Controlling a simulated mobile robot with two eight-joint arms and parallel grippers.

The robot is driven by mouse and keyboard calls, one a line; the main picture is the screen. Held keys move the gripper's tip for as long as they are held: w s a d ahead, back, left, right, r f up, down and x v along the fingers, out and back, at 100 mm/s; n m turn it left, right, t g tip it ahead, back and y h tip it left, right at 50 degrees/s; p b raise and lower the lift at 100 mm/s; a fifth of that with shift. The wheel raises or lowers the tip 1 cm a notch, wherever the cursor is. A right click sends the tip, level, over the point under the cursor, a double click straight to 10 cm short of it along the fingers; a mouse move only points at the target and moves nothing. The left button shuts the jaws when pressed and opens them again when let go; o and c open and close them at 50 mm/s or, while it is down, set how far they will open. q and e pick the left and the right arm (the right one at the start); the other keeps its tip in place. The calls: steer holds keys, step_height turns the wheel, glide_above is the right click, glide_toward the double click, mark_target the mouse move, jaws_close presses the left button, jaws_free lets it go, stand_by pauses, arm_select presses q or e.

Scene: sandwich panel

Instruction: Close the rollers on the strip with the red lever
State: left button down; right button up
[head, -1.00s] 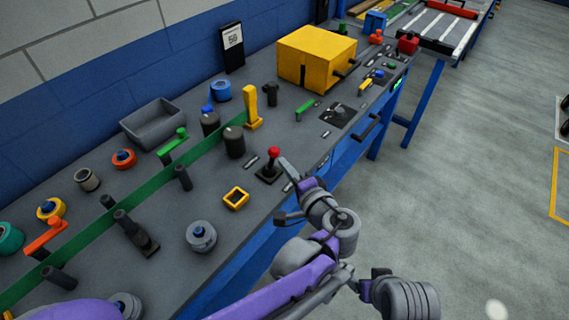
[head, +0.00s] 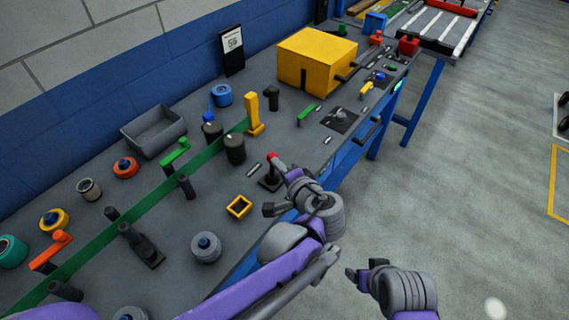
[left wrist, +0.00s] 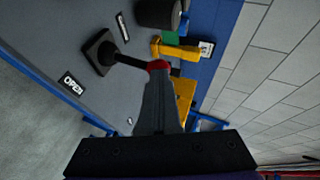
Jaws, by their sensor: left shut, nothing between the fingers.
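The red lever has a red knob (head: 272,157) on a dark shaft over a black base (head: 269,184) near the bench's front edge. Its knob also shows in the left wrist view (left wrist: 158,65), at the fingertips. My left gripper (head: 281,165) is shut and empty, its tips at the knob; contact is not certain. The green strip (head: 150,208) runs on edge along the bench, passing between two dark rollers (head: 235,148). Whether the rollers touch the strip is unclear. My right gripper (head: 352,274) hangs over the floor; its finger gap is unclear.
An "OPEN" label (left wrist: 71,82) lies near the lever base. A yellow post (head: 254,114) stands behind the rollers, and a yellow box (head: 316,58) is farther along.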

arm_select(q)
steer(key=shift+w+a+r+g+h+p, duration=0.2)
steer(key=shift+w+a+g+h+p, duration=0.4)
steer(key=shift+w+a+g, duration=0.2)
steer(key=shift+s+d+f+b, duration=0.35)
steer(key=shift+s+d, duration=0.2)
steer(key=shift+s, duration=0.05)
arm_select(e)
steer(key=shift+w+r, duration=0.2)
steer(key=shift+r, duration=0.7)
